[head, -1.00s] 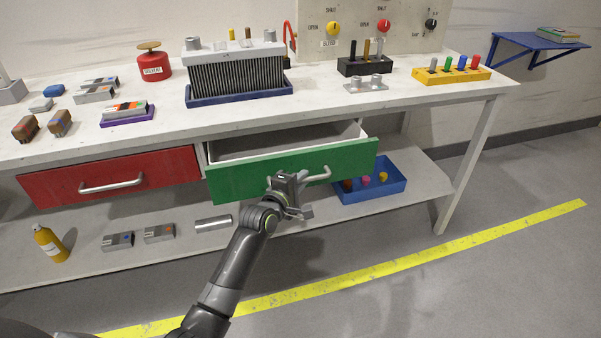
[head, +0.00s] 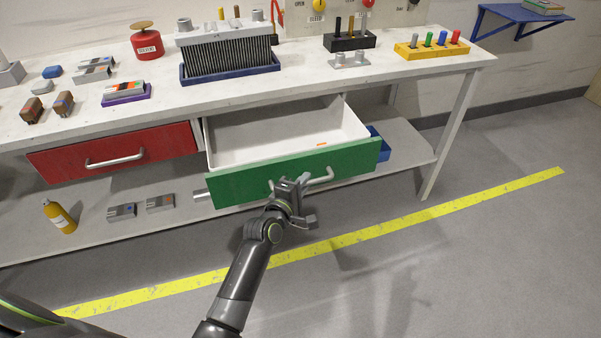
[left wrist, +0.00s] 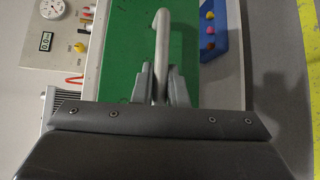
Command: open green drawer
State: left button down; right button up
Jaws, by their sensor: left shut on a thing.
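The green drawer (head: 240,184) under the bench is pulled well out, and its white inside shows, with a small orange thing lying in it. Its silver bar handle (head: 321,180) is on the front. My left gripper (head: 297,184) is shut on this handle. In the left wrist view the handle (left wrist: 162,45) passes between the two fingers (left wrist: 159,85), with the green front (left wrist: 125,50) behind it. My right gripper is not in view.
The shut red drawer (head: 75,156) is to the left. A blue bin (head: 381,146) on the lower shelf is partly hidden behind the green drawer. Floor in front is clear, with a yellow line (head: 400,222).

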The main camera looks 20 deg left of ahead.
pick_arm(q)
jog(key=shift+s+d, duration=0.25)
jog(key=shift+s, duration=0.2)
jog(key=c, duration=1.7)
grip_release()
jog(key=shift+c, duration=0.2)
jog(key=v, duration=1.7)
jog(key=shift+s, duration=0.2)
